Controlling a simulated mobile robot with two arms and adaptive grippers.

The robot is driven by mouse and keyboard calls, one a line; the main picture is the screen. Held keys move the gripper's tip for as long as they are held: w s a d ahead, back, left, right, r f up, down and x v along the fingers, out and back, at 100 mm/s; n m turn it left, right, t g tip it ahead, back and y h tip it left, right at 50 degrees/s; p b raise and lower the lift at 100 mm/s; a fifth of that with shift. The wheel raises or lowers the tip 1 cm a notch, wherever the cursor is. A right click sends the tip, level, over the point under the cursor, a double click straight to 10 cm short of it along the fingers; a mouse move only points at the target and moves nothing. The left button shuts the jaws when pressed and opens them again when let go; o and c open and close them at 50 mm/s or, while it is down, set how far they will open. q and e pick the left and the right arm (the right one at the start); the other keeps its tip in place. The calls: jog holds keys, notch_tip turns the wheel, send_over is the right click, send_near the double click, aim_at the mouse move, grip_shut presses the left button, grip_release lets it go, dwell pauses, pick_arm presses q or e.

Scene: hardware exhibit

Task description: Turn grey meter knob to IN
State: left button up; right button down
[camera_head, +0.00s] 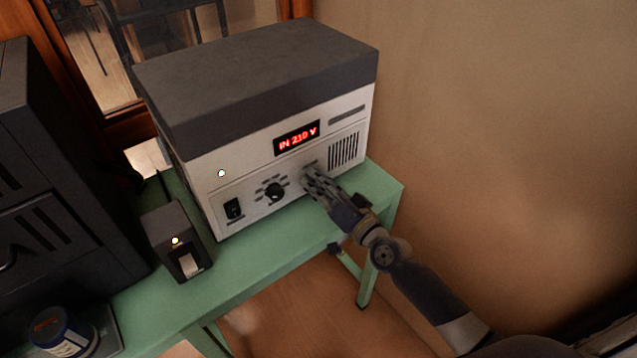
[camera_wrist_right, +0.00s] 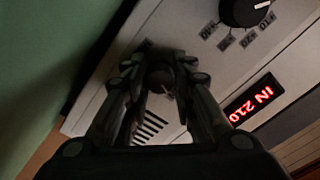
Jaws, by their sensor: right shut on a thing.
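The grey-white meter box (camera_head: 255,150) with a dark lid stands on a green table. Its red display (camera_head: 297,138) reads IN and a voltage; the display (camera_wrist_right: 252,104) shows IN 210 in the wrist view. My right gripper (camera_head: 309,178) reaches the front panel right of the black knob. In the wrist view my right gripper (camera_wrist_right: 162,85) is shut on the grey meter knob (camera_wrist_right: 161,78), one finger on each side. The fingers hide the knob in the head view, and its pointer is hard to read. My left gripper is not in view.
The black dial knob (camera_head: 275,192) and a black switch (camera_head: 233,208) sit left of my gripper. A small dark box (camera_head: 177,240) stands on the green table (camera_head: 240,275). A dark cabinet (camera_head: 60,190) is at the left. The wall is close on the right.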

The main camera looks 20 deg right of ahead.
jog(key=shift+m, duration=0.4)
jog(key=c, duration=1.3)
grip_release()
jog(key=shift+c, duration=0.2)
jog(key=v, duration=1.2)
